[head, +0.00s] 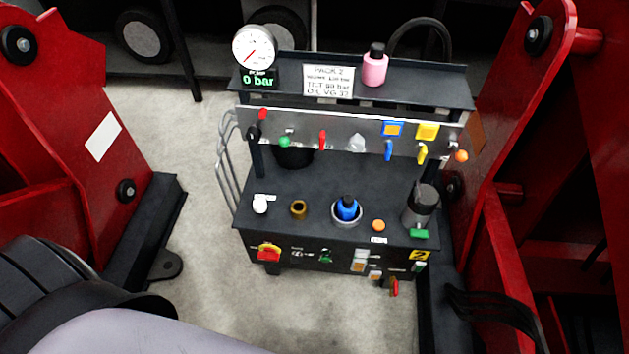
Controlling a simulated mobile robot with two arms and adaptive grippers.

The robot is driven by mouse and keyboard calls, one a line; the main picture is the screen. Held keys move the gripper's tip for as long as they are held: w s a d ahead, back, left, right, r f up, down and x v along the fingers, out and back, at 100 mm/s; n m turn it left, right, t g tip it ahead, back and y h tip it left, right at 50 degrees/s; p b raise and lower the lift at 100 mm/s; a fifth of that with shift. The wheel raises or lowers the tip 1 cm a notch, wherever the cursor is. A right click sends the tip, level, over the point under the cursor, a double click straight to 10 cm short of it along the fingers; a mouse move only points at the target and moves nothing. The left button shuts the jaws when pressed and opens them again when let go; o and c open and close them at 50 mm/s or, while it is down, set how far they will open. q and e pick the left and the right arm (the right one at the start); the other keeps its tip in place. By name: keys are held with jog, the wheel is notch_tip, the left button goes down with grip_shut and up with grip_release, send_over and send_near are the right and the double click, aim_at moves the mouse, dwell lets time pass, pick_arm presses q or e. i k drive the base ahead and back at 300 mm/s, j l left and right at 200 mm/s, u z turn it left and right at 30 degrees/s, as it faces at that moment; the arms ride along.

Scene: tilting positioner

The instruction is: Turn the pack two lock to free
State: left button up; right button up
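Pack two is a black wheeled hydraulic cart (290,185) with a white "PACK 2" label (329,80) on its top shelf. Its front panel has a red rotary switch on yellow (268,252) at the left, a small green control (326,256) in the middle, and a red handle (394,287) low at the right. Markings beside them are too small to read, so I cannot tell which control is the lock or how it is set. Neither of my grippers shows in the head view.
A dial gauge (254,47) above a "0 bar" display and a pink bottle (375,66) stand on the shelf. Coloured levers line the rail below. Large red steel frames (60,130) flank the cart on both sides. Floor (190,160) is clear left of it.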

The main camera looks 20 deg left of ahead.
aim_at(296, 259)
jog(key=u, duration=0.95)
